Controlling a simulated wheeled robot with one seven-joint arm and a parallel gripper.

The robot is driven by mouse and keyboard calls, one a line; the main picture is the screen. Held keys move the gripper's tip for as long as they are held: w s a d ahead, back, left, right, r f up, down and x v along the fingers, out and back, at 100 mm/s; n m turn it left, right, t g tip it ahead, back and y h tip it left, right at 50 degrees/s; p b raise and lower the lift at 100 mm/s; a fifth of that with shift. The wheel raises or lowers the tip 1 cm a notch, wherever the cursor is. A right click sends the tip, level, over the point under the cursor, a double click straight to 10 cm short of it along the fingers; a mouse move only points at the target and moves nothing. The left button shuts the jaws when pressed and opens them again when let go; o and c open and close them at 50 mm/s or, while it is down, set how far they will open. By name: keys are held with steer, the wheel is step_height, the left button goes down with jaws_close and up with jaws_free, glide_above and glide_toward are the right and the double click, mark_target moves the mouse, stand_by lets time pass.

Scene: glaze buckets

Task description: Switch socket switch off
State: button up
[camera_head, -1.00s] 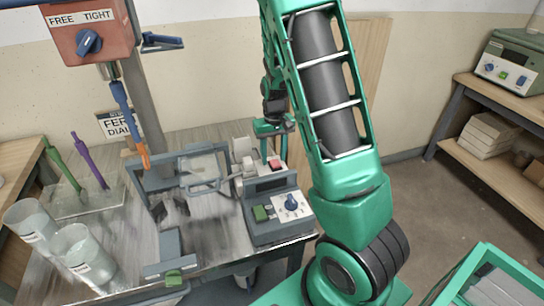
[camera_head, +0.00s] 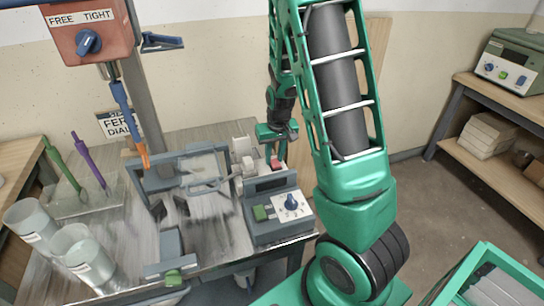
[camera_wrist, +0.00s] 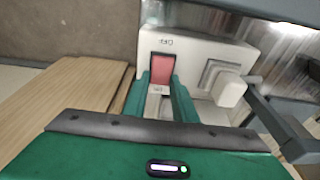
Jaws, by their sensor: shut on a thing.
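The white socket (camera_wrist: 208,47) carries a red rocker switch (camera_wrist: 163,69) and a pale plug (camera_wrist: 231,90) beside it. An OFF label shows at the switch's far end, and an ON label is partly visible at its near end. My gripper (camera_wrist: 160,88) has its two green fingers on either side of the red switch and is shut on it. Which end of the rocker is pressed down is unclear. In the head view, my gripper (camera_head: 276,152) reaches down to the red switch (camera_head: 275,163), behind the grey control box; the fingertips are small there.
The grey control box (camera_head: 283,230) with a blue knob and green button stands in front of the socket. A grey frame (camera_head: 186,151) stands to its left. Glaze buckets (camera_head: 80,255) stand at the table's left. Open floor lies right of the table.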

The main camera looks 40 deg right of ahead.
steer(key=shift+s+a+t, duration=0.2)
steer(key=shift+s+t, duration=0.1)
steer(key=shift+t, duration=0.7)
steer(key=shift+h, duration=0.3)
steer(key=o, duration=1)
steer(key=shift+o, duration=0.2)
steer(key=shift+r, duration=0.1)
steer(key=d+v, duration=0.1)
steer(key=v, duration=0.9)
steer(key=shift+a+r, duration=0.25)
steer(key=shift+a, duration=0.2)
steer(key=shift+s, duration=0.1)
